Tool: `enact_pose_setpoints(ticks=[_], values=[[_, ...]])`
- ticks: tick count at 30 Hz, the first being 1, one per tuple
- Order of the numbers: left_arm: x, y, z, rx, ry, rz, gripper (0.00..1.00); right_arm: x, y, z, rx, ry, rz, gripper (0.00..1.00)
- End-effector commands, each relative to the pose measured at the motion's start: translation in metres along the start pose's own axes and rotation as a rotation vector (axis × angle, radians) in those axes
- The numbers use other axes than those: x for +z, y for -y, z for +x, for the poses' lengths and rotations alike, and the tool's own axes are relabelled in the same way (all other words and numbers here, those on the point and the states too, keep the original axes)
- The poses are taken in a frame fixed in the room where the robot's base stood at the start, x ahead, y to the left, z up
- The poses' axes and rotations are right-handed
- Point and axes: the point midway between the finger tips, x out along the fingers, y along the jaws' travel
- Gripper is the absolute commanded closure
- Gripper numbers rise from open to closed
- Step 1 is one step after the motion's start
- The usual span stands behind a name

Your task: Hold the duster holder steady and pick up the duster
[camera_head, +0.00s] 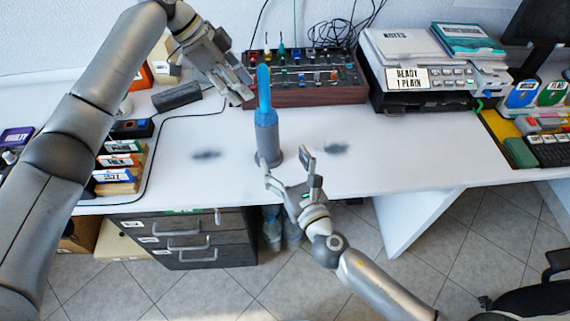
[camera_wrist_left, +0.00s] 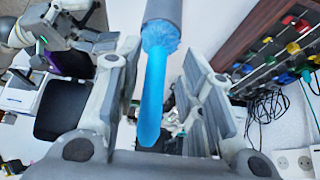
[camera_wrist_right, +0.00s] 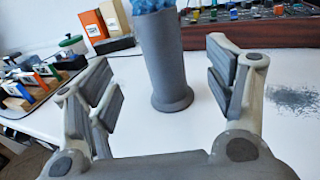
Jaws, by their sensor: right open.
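The duster (camera_head: 264,95) is blue and stands upright in the grey cylindrical duster holder (camera_head: 267,144), which rests on the white desk. My left gripper (camera_head: 246,86) is open beside the duster's upper part, coming from the upper left. In the left wrist view the duster (camera_wrist_left: 153,90) shows between its spread fingers, with gaps on both sides. My right gripper (camera_head: 285,160) is open low at the front of the holder. In the right wrist view the holder (camera_wrist_right: 163,60) stands between and beyond its spread fingers, apparently untouched. The duster's lower end is hidden inside the holder.
A brown-sided control panel (camera_head: 305,92) with knobs and cables stands behind the holder. A printer-like machine (camera_head: 425,92) is at the right rear. A rack of labelled cases (camera_head: 118,160) is at the left. Dark dust patches (camera_head: 336,148) lie on otherwise clear desk either side.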

Motion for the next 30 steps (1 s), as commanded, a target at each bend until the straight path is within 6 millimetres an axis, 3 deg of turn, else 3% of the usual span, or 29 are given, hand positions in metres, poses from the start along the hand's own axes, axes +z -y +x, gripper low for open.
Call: enact_pose_setpoints(ticks=[12,18,30], values=[[0.0,0.0,0.0,0.0,0.0,0.0,0.64,0.001,0.0,0.069,-0.001,0.002,0.001,0.24],[0.0,0.0,0.0,0.0,0.0,0.0,0.64,0.0,-0.001,0.095,0.0,0.001,0.001,0.24],[0.0,0.0,0.0,0.0,0.0,0.0,0.64,0.0,0.0,0.104,0.001,-0.001,0.001,0.24]])
